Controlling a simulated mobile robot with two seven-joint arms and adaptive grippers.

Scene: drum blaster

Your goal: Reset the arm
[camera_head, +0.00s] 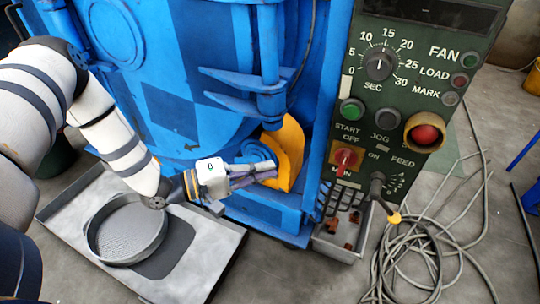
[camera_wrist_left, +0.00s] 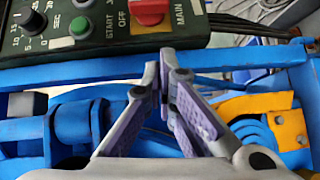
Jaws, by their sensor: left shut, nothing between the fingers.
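My left arm comes in from the left in the head view. Its gripper (camera_head: 268,173) is shut and empty in front of the blue drum blaster machine (camera_head: 215,115), near the yellow part (camera_head: 287,152) at its lower front. I cannot tell whether the fingertips touch that part. In the left wrist view the two purple-padded fingers (camera_wrist_left: 164,78) come together at their tips with nothing between them. The control panel (camera_wrist_left: 110,28) shows behind them, with a blue bar (camera_wrist_left: 80,68) across the machine. My right gripper is not in view.
The green control panel (camera_head: 437,60) stands to the right, with a red main switch (camera_head: 345,158) and a lever (camera_head: 385,200). A tray (camera_head: 210,262) with a round pan (camera_head: 125,230) lies below the arm. Cables (camera_head: 420,262) coil on the floor at right.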

